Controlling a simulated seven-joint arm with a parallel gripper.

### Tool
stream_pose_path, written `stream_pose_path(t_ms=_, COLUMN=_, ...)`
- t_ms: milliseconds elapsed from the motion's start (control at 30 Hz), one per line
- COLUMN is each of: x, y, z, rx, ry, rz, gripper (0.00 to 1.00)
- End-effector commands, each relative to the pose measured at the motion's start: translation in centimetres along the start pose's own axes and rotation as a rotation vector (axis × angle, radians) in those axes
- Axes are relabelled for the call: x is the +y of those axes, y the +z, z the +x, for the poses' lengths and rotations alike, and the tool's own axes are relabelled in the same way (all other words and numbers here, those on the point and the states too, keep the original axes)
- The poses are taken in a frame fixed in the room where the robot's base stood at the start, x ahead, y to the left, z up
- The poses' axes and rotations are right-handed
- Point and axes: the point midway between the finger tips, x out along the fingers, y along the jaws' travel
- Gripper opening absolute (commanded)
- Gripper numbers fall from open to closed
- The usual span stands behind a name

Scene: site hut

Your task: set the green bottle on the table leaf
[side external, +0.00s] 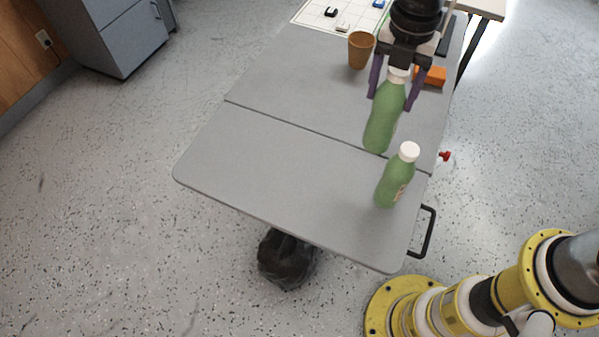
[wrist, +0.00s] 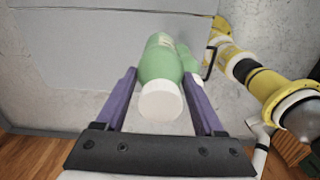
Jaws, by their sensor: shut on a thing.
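Two green bottles with white caps are in view. My gripper (side external: 397,98) is shut on one green bottle (side external: 383,122), its purple fingers on either side of the upper part. This bottle tilts slightly, and its base shows near the seam of the grey table; it looks raised, but the gap below is unclear. In the wrist view its white cap (wrist: 161,100) is between the fingers. The other green bottle (side external: 396,184) stands on the table leaf (side external: 290,185), near its right edge. It also shows partly hidden behind the held one in the wrist view (wrist: 191,64).
A brown cup (side external: 361,50) and an orange block (side external: 431,77) are on the far table part. A white sheet (side external: 312,14) with small items lies at the back. A black handle (side external: 430,232) and red knob (side external: 445,156) stick out at the right. The leaf's left and middle are clear.

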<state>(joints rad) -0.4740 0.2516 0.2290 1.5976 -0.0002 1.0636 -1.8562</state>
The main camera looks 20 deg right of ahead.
Motion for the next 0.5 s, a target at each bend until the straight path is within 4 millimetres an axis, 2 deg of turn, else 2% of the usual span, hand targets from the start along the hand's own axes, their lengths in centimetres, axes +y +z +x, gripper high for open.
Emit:
stream_pose_path(t_ms=33, x=0.9, y=-1.9, z=0.4, rx=0.0, ry=-0.002, rz=-0.049, gripper=0.0)
stream_pose_path(t_ms=100, x=1.7, y=-3.9, z=0.9, rx=0.0, ry=-0.003, rz=-0.098, gripper=0.0)
stream_pose_path(t_ms=200, x=2.2, y=-6.0, z=1.4, rx=0.0, ry=-0.002, rz=-0.147, gripper=0.0)
stream_pose_path(t_ms=367, x=2.3, y=-7.4, z=2.5, rx=0.0, ry=-0.003, rz=-0.18, gripper=0.0)
stream_pose_path(t_ms=500, x=2.2, y=-7.5, z=5.0, rx=0.001, ry=-0.007, rz=-0.183, gripper=0.0)
